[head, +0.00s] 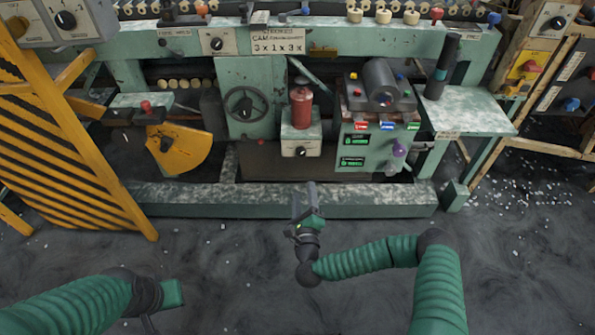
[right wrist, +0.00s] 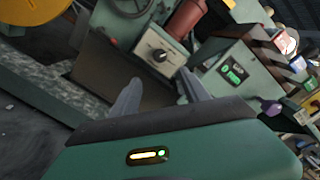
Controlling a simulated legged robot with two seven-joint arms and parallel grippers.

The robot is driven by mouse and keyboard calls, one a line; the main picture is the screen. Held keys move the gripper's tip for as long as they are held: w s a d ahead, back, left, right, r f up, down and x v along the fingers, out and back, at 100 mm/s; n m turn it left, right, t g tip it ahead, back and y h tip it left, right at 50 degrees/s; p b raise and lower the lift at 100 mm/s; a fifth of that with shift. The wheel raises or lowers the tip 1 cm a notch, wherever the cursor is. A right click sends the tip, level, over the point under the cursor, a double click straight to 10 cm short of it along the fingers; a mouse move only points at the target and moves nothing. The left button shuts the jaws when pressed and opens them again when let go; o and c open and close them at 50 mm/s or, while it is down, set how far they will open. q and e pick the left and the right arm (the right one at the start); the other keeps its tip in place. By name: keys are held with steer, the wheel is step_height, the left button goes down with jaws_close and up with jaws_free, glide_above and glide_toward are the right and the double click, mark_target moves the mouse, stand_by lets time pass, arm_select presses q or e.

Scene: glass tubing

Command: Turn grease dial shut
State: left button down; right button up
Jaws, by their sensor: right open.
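A dial with a dark knob on a pale plate (head: 301,150) sits on the front of a green box below a red canister (head: 301,107); it looks like the grease dial. It also shows in the right wrist view (right wrist: 161,53), beyond my fingertips, with the canister (right wrist: 187,18) above it. My right gripper (head: 304,187) is open and empty, in front of and below the dial, apart from it. Its two fingers (right wrist: 158,88) are spread in the right wrist view. My left gripper (head: 172,293) is low at the left, away from the machine; its fingers cannot be made out.
A handwheel (head: 246,104) is left of the canister. A green panel with lit displays (head: 357,152) and a purple knob (head: 399,149) is to the right. A green beam (head: 370,198) runs along the machine's foot. A yellow striped barrier (head: 70,150) stands left. The floor in front is open.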

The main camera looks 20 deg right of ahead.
mark_target(301, 154)
steer(key=b+x, duration=0.5)
steer(key=x, duration=1)
steer(key=shift+w+a+b, duration=0.1)
steer(key=shift+w+b, duration=0.1)
steer(key=shift+b, duration=0.1)
steer(key=shift+w+r, duration=0.1)
steer(key=shift+w, duration=0.35)
jaws_close()
